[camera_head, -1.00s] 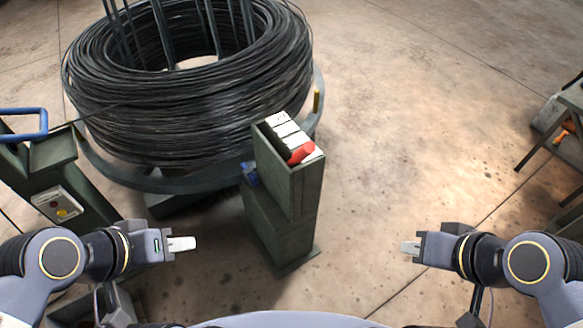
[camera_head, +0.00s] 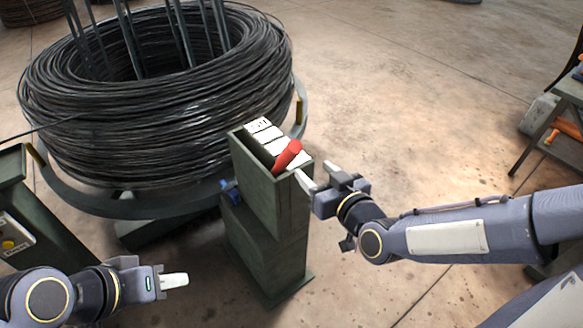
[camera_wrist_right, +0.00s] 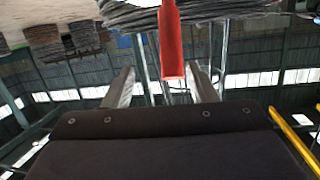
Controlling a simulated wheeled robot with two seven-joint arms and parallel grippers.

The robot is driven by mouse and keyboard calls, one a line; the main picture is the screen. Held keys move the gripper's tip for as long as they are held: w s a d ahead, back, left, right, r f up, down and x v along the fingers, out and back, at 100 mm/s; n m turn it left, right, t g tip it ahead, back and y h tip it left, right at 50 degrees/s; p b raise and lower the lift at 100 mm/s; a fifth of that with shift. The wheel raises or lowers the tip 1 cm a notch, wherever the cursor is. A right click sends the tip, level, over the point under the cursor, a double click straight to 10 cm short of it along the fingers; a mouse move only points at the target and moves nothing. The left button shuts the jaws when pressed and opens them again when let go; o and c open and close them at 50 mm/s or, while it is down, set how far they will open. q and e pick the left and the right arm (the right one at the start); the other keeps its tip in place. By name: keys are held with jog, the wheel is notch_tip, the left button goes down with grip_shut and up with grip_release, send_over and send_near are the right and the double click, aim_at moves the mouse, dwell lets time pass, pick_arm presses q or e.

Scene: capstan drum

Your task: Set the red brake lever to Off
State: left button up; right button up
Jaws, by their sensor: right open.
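The red brake lever (camera_head: 288,156) sticks up, tilted, from the top of a dark green pedestal (camera_head: 262,205) with white label plates (camera_head: 265,138) beside it. My right gripper (camera_head: 318,178) is just right of the lever, its fingers pointing left toward it. In the right wrist view the red lever (camera_wrist_right: 170,40) hangs into the picture between the two open fingers (camera_wrist_right: 160,88). I cannot tell whether the fingers touch it. The label wording is too small to read. My left gripper (camera_head: 172,281) is at the lower left, away from the pedestal; its jaw gap does not show clearly.
A big coil of black wire (camera_head: 150,100) stands on a round drum behind the pedestal. A green control post (camera_head: 18,225) with a yellow button is at the left. A table (camera_head: 555,120) stands at the right edge. The floor between is clear.

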aim_at(292, 160)
jog(key=a+f+t, duration=0.1)
jog(key=w+a+f+t+b, duration=0.1)
jog(key=a, duration=0.1)
jog(key=shift+w+f+y+b, duration=0.2)
jog(key=shift+w+y+b, duration=0.1)
jog(key=shift+y, duration=0.1)
jog(key=shift+w+r, duration=0.1)
jog(key=shift+w, duration=0.1)
jog(key=x, duration=0.7)
jog(key=shift+w+r+p, duration=0.15)
jog(key=shift+p, duration=0.15)
pick_arm(q)
jog(key=shift+w+f, duration=0.2)
jog(key=shift+f, duration=0.35)
jog(key=shift+w+f, duration=0.2)
jog(key=shift+f, duration=0.35)
pick_arm(e)
grip_shut()
